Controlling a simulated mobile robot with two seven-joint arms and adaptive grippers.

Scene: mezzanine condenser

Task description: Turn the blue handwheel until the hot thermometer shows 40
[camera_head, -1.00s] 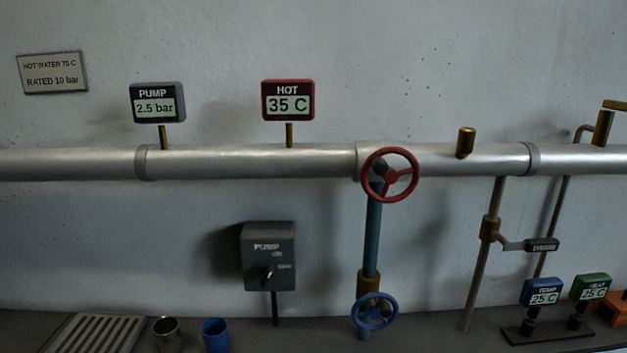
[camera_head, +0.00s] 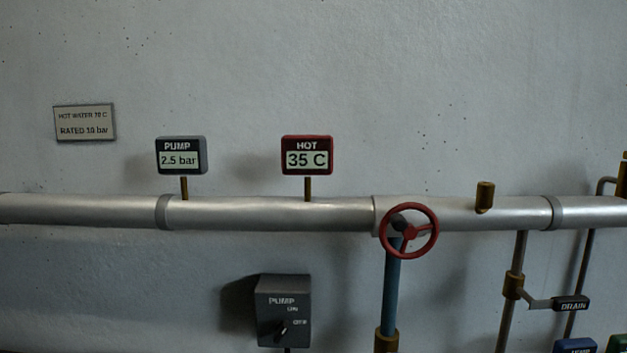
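The hot thermometer (camera_head: 307,156) is a red-framed display above the silver pipe, and it reads 35 C. The blue handwheel is out of view now, below the lower edge of the picture. The blue pipe (camera_head: 391,285) drops from the silver pipe behind the red handwheel (camera_head: 409,230) to a brass fitting (camera_head: 386,341) at the bottom edge. Neither of my grippers is in view.
A grey pump display (camera_head: 181,156) reads 2.5 bar. Below the silver pipe (camera_head: 270,213) is a grey pump switch box (camera_head: 283,312). A drain tag (camera_head: 571,303) sits at the right. A rating plate (camera_head: 85,122) hangs on the wall.

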